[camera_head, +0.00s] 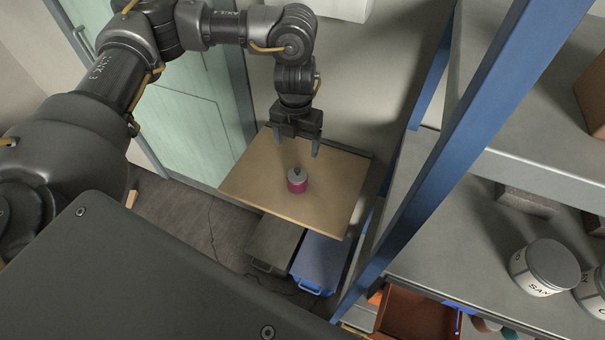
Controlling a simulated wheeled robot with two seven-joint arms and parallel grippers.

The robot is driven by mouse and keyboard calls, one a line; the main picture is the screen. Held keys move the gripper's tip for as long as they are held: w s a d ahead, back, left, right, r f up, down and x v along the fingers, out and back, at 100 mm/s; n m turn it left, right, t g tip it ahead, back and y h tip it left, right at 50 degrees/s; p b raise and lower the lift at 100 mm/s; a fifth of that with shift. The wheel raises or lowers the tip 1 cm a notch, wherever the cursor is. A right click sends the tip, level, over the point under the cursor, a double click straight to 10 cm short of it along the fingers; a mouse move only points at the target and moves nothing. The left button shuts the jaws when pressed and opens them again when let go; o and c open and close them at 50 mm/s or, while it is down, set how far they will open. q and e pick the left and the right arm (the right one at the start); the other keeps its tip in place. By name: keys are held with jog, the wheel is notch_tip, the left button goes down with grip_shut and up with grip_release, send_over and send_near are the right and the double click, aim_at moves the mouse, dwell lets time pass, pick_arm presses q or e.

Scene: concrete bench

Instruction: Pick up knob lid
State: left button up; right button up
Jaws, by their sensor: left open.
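A small jar with a magenta body (297,187) and a grey knob lid (297,175) stands upright on a tan board-like tabletop (260,192). The lid sits on top of the jar, with its knob pointing up. My left gripper (298,148) hangs above the tabletop, a little behind and above the jar in the picture. Its fingers point down, are spread apart and hold nothing. The gap between fingertips and lid is clear. My right gripper is not in view.
A blue upright post (450,150) stands right of the tabletop. Grey shelving (430,235) beyond it holds labelled white cans (545,268). A dark bin (274,243) and a blue bin (320,262) sit below the tabletop. The tabletop around the jar is bare.

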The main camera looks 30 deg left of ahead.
pick_arm(q)
jog(key=p, duration=0.1)
send_over(297, 169)
notch_tip(297, 169, down, 6)
jog(key=shift+r, duration=0.25)
jog(key=shift+f+p, duration=0.25)
jog(key=shift+p, duration=0.05)
notch_tip(297, 169, down, 4)
jog(key=shift+p, duration=1.1)
jog(key=shift+f, duration=0.35)
jog(key=shift+d, duration=0.1)
jog(key=shift+c, duration=0.5)
jog(key=c, duration=1)
